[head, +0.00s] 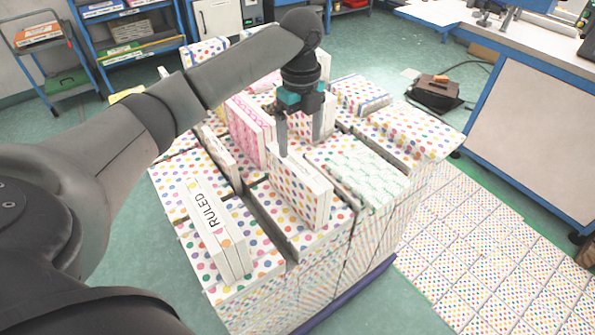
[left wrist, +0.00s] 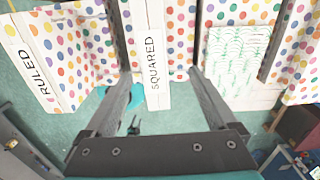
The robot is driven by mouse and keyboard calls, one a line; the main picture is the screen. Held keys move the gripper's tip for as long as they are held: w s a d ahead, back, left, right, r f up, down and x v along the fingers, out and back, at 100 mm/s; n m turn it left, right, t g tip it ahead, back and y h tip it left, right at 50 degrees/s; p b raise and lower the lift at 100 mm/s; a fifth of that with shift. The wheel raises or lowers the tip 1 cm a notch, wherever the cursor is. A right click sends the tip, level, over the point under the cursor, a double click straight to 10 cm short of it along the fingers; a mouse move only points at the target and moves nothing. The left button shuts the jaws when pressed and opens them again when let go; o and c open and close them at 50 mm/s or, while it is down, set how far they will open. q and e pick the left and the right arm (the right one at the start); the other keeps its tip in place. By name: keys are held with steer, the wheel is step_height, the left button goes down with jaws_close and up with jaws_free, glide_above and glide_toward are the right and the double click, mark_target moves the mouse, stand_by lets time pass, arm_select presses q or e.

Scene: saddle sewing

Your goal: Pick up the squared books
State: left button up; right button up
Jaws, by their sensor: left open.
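The squared books (head: 298,192) stand upright as a polka-dot block on the stack, and their white spine marked SQUARED (left wrist: 154,70) shows in the left wrist view. My left gripper (head: 299,143) is open over the far end of these books. In the left wrist view its two fingers (left wrist: 160,75) lie on either side of the spine, with a gap on both sides. I cannot tell whether the fingertips are below the books' top edge. My right gripper is not in view.
Ruled books (head: 215,232) stand to the left, and pink-covered books (head: 250,130) stand behind. A green-patterned block (head: 357,172) lies flat to the right. All rest on a large dotted stack. A workbench (head: 535,130) is at the right and blue shelf carts (head: 125,40) are at the back.

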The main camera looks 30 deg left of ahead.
mark_target(299, 163)
arm_select(q)
steer(key=f, duration=0.2)
steer(key=f+b, duration=0.1)
steer(key=f, duration=0.2)
steer(key=shift+s+d+f, duration=0.15)
steer(key=shift+s+f, duration=0.2)
steer(key=shift+f, duration=0.05)
step_height(299, 163, down, 3)
steer(key=shift+r+b, duration=0.2)
steer(key=shift+b, duration=0.25)
steer(key=shift+w+f, duration=0.1)
steer(key=shift+f, duration=0.55)
steer(key=f, duration=0.1)
steer(key=f+b, duration=0.1)
steer(key=f, duration=0.3)
steer(key=shift+s+a+b, duration=0.2)
steer(key=shift+s+b, duration=0.1)
steer(key=shift+b, duration=0.1)
steer(key=shift+r, duration=0.1)
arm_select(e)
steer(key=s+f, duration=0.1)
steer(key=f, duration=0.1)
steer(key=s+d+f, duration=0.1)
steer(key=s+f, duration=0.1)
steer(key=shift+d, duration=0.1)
